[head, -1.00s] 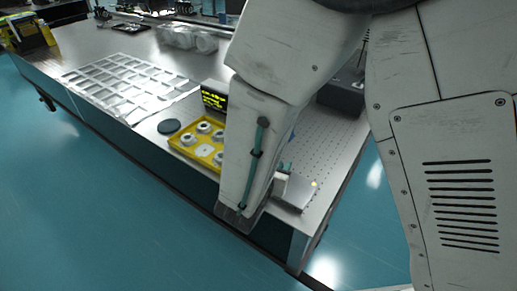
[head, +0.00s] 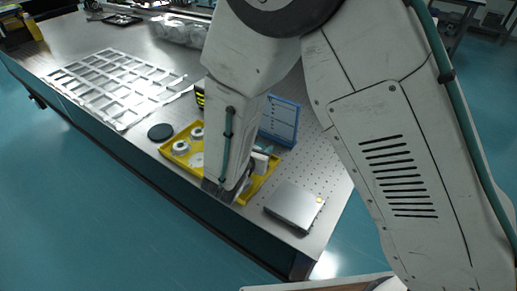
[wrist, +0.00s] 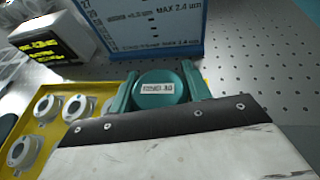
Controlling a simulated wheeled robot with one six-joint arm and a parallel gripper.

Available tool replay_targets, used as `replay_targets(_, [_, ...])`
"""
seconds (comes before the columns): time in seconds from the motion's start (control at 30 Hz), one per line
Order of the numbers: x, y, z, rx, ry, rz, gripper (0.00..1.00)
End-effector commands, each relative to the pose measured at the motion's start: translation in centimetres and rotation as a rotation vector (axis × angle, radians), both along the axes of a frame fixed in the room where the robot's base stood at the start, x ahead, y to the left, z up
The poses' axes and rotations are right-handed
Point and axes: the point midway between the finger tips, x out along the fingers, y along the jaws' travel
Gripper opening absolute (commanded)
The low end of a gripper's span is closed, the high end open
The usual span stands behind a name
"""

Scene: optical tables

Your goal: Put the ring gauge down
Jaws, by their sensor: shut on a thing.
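In the wrist view my gripper (wrist: 158,88) has its two teal fingers on either side of a round teal ring gauge (wrist: 157,89) with a white label. The label is too small to read surely. The gauge's lower part is hidden behind the gripper body. In the head view my arm hides most of the gripper; a bit of teal shows beside it, over the right part of the yellow tray (head: 263,186). I cannot tell how high the gauge is above the surface. The tray also shows at left in the wrist view (wrist: 92,88).
Several pale round pieces (wrist: 75,108) sit in the tray. A silver plate (head: 295,205) lies right of the tray, a dark disc (head: 160,131) left. Perforated table (head: 320,165) is bare at right.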

Motion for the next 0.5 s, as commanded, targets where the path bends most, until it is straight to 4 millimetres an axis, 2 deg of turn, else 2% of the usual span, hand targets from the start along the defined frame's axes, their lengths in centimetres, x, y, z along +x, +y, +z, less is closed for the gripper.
replay_targets(0.1, [0.05,-0.16,-1.34,-0.001,0.000,-0.003,0.15])
replay_targets(0.43, [0.01,-0.03,-1.60,0.000,-0.001,-0.001,0.15])
replay_targets(0.47, [0.01,-0.01,-1.60,0.000,-0.001,0.000,0.53])
replay_targets(0.5, [0.00,0.02,-1.57,0.000,-0.001,0.000,0.65])
